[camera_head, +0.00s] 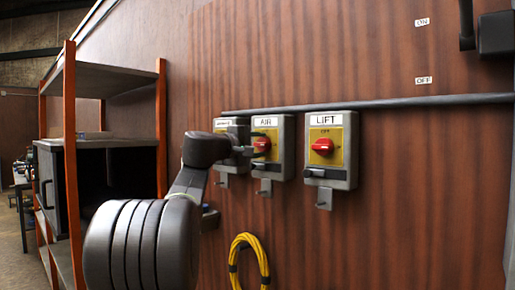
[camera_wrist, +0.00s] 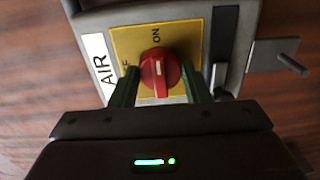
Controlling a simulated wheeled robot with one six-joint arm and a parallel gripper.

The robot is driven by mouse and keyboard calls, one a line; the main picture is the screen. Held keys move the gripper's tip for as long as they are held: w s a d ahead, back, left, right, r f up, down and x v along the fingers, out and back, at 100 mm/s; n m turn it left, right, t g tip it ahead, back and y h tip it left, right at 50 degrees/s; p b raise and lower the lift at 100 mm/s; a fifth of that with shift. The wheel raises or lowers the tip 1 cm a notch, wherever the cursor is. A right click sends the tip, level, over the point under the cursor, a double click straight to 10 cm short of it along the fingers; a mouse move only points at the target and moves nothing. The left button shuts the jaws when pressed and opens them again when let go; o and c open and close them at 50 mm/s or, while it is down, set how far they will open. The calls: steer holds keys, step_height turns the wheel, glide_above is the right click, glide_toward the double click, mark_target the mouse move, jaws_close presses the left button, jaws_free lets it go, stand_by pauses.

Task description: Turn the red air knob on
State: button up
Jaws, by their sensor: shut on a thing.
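The red air knob (camera_wrist: 158,72) sits on a yellow plate in the AIR switch box (camera_head: 284,165). In the wrist view its long side runs up the picture toward the word ON, with a pale mark on its face. The word OFF is partly hidden by a finger. My gripper (camera_wrist: 160,88) has one green finger on each side of the knob and is shut on it. In the head view my gripper (camera_head: 254,152) reaches the AIR box from the left, and the knob (camera_head: 262,144) shows just beyond it.
The LIFT box (camera_head: 331,175) with its own red knob (camera_head: 323,146) is at the right. Another switch box (camera_head: 222,126) is partly hidden behind my arm. A yellow hose (camera_head: 249,243) hangs below. An orange-posted shelf (camera_head: 161,120) stands left. A conduit (camera_head: 400,102) runs above the boxes.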

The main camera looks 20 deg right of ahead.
steer(key=o, duration=1)
steer(key=shift+c, duration=0.2)
steer(key=b+v, duration=0.1)
steer(key=v, duration=1.3)
steer(key=shift+d, duration=0.2)
steer(key=p+x, duration=0.1)
steer(key=x, duration=1.2)
steer(key=shift+w+d, duration=0.25)
steer(key=shift+d, duration=0.05)
steer(key=shift+a, duration=0.15)
